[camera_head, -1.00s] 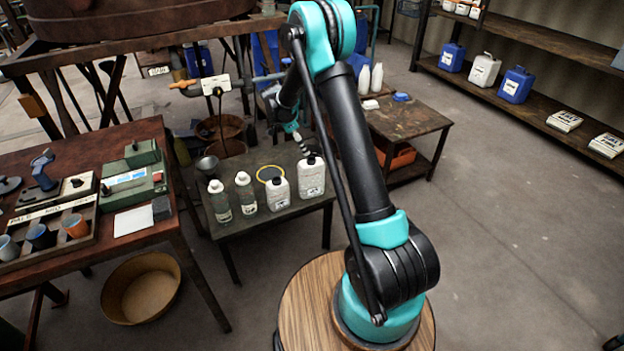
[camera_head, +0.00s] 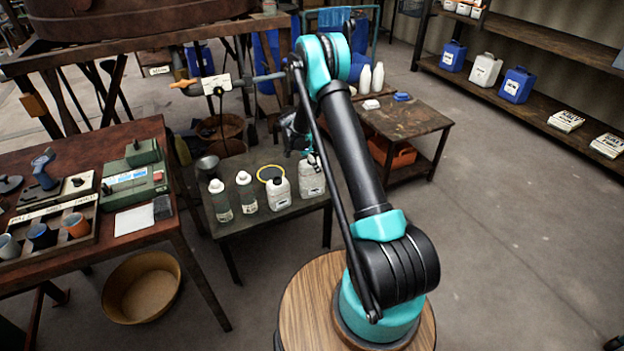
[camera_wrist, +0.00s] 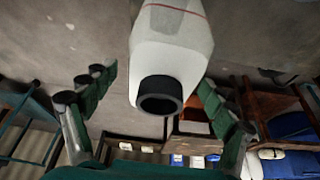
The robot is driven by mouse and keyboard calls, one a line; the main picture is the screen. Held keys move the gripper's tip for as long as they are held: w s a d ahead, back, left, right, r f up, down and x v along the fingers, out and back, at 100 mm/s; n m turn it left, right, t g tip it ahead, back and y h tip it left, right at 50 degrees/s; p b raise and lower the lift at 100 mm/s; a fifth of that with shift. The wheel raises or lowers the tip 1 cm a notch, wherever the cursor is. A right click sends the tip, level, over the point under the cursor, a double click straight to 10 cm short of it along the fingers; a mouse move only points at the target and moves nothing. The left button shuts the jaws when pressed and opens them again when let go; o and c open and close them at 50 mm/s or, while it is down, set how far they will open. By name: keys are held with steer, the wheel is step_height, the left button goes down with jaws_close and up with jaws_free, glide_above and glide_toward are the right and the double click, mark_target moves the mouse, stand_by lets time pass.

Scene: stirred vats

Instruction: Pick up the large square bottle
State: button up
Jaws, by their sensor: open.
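The large square bottle (camera_head: 311,180) is white with a dark cap and stands upright at the right end of a low dark table (camera_head: 238,234). In the wrist view the white bottle (camera_wrist: 172,55) fills the upper middle, its black cap towards me. My gripper (camera_wrist: 157,84) is open, one green-padded finger on each side of the bottle, with a visible gap to the left finger. In the head view my gripper is at the bottle's top, partly hidden by my arm, and covers part of the cap.
A smaller white bottle (camera_head: 279,194) stands just left of the large one, with a yellow ring (camera_head: 270,173) behind it. A side table (camera_head: 408,118) with white bottles (camera_head: 377,77) is behind right.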

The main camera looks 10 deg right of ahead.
steer(key=shift+x, duration=0.9)
steer(key=c, duration=1.6)
steer(key=shift+r, duration=0.15)
steer(key=shift+c, duration=0.2)
